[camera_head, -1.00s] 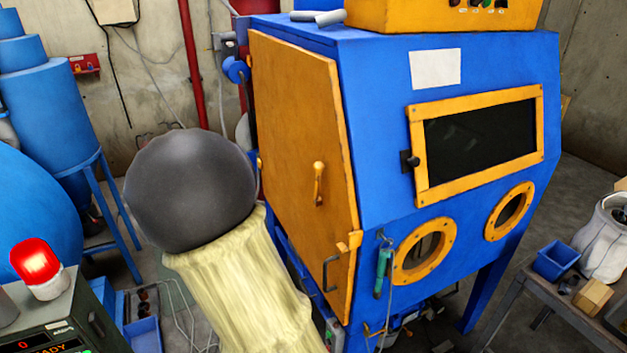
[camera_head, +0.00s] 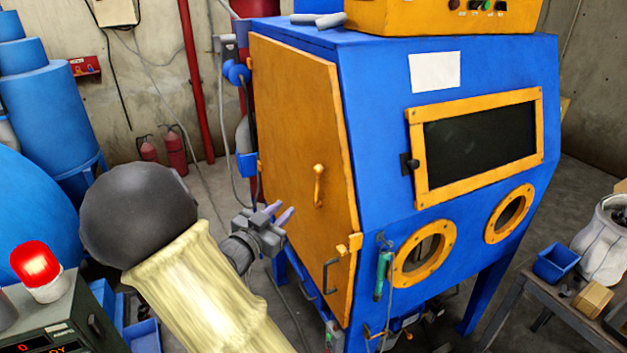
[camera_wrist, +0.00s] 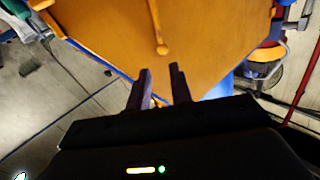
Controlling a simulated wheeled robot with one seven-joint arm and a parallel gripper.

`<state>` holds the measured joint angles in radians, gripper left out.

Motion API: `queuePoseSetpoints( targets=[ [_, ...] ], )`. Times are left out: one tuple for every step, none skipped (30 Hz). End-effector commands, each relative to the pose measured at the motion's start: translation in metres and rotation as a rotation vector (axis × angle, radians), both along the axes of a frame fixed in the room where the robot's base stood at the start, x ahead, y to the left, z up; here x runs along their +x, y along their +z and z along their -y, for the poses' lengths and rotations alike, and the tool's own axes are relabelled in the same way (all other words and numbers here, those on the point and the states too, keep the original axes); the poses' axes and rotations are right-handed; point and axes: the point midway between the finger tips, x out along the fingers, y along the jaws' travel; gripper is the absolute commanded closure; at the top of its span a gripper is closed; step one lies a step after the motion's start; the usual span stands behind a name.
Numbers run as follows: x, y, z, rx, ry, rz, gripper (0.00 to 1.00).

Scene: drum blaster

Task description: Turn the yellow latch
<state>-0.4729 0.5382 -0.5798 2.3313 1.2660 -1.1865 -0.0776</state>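The yellow latch (camera_head: 318,186) is a short upright handle with a round knob at its top, on the orange door (camera_head: 290,110) of the blue cabinet. In the wrist view the latch (camera_wrist: 157,30) appears at the top centre, with its knob lower. My gripper (camera_head: 280,211) is left of and lower than the latch in the head view, apart from it. In the wrist view its two dark fingers (camera_wrist: 160,72) stand apart with nothing between them. A smaller yellow catch (camera_head: 350,243) sits at the door's lower right edge.
The blue cabinet (camera_head: 375,130) has a dark framed window (camera_head: 480,145) and round glove ports. A dark door handle (camera_head: 327,276) is below the latch. A console with a red lamp (camera_head: 36,262) stands at lower left. A side table with a blue bin (camera_head: 556,262) is at right.

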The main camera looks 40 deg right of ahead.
Motion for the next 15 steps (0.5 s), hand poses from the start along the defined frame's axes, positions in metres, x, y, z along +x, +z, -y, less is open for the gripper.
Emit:
queuePoseSetpoints(
  targets=[
    [0.002,0.002,0.009,-0.001,-0.004,-0.003,0.78],
    [0.004,0.003,0.014,-0.002,-0.005,-0.001,0.78],
    [0.006,0.003,0.021,-0.002,-0.005,-0.002,0.78],
    [0.008,0.003,0.025,-0.001,-0.005,-0.003,0.78],
    [0.01,0.003,0.031,-0.001,-0.004,-0.002,0.78],
    [0.012,0.002,0.037,-0.001,-0.004,-0.003,0.78],
    [0.014,0.003,0.042,-0.001,-0.004,-0.003,0.78],
    [0.016,0.003,0.047,-0.001,-0.004,-0.003,0.78],
    [0.019,0.003,0.054,-0.001,-0.004,-0.002,0.78],
    [0.021,0.003,0.059,-0.001,-0.004,-0.003,0.78],
    [0.022,0.003,0.064,-0.001,-0.004,-0.003,0.78],
    [0.025,0.003,0.07,-0.001,-0.004,-0.003,0.78],
    [0.027,0.003,0.075,-0.002,-0.003,-0.003,0.78],
    [0.029,0.003,0.08,-0.001,-0.004,-0.002,0.78],
    [0.031,0.003,0.087,-0.001,-0.003,-0.002,0.78]
  ],
)
